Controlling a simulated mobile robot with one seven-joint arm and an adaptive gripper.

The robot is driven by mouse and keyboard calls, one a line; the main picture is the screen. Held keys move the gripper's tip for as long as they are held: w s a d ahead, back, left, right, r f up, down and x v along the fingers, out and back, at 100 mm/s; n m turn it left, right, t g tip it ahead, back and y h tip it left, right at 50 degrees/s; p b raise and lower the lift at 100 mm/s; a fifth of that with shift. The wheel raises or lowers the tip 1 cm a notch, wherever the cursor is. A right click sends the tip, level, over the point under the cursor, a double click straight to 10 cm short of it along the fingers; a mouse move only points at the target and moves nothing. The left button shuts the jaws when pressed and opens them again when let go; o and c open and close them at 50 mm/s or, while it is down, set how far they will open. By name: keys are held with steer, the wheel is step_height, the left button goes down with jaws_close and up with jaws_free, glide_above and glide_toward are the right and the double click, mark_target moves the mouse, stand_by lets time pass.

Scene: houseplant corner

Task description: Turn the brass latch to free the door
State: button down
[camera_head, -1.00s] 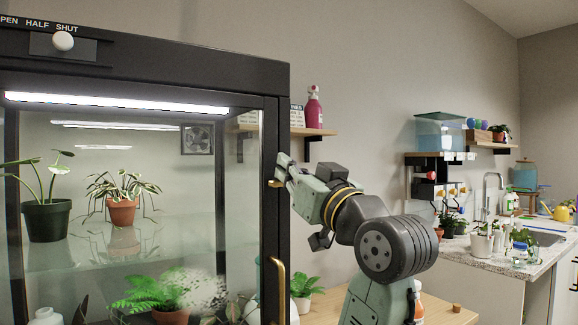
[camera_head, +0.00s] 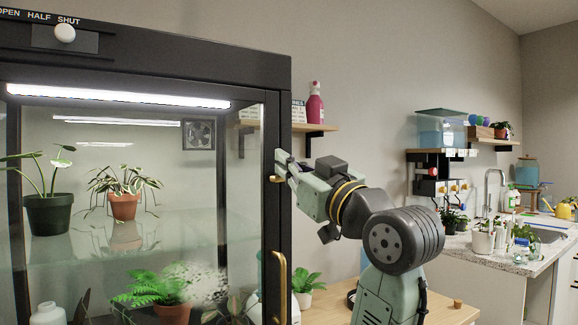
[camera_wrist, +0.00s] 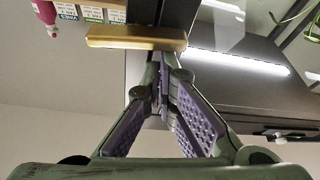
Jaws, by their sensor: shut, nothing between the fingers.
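The brass latch (camera_head: 274,180) is on the right frame of the glass-fronted cabinet, above the brass door handle (camera_head: 278,285). The door (camera_head: 150,225) looks closed. In the wrist view the latch (camera_wrist: 135,38) is a gold bar lying crosswise just beyond my fingertips, overlapping the dark frame. My gripper (camera_head: 284,165) is at the latch, its fingers pointing at the cabinet frame. In the wrist view my gripper (camera_wrist: 164,62) has its purple-padded fingers drawn together at the tips, with nothing between them. Whether the tips touch the latch I cannot tell.
A white knob (camera_head: 65,33) sits under the SHUT label on the cabinet top. Potted plants (camera_head: 124,206) stand behind the glass. A wall shelf (camera_head: 312,130) with a pink bottle (camera_head: 315,103) is behind my gripper. A wooden table (camera_head: 445,312) stands below my arm.

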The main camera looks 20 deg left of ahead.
mark_target(273, 183)
steer(key=n+g, duration=0.1)
steer(key=n, duration=0.1)
steer(key=f+n+g, duration=0.1)
steer(key=n, duration=0.2)
steer(key=shift+s+a+n+y+b, duration=0.15)
steer(key=shift+n+y+b, duration=0.15)
steer(key=shift+y+b, duration=0.1)
steer(key=n+g, duration=0.1)
steer(key=n, duration=0.2)
steer(key=shift+s+f+g, duration=0.1)
steer(key=shift+f+g, duration=0.2)
steer(key=shift+g, duration=0.1)
steer(key=n, duration=0.2)
steer(key=f+n+g, duration=0.1)
steer(key=n, duration=0.1)
steer(key=shift+a+n+h+p, duration=0.1)
steer(key=shift+n+h+p, duration=0.2)
steer(key=shift+n+p, duration=0.1)
steer(key=n, duration=0.1)
steer(key=f+n+g, duration=0.1)
steer(key=n, duration=0.1)
steer(key=shift+r, duration=0.1)
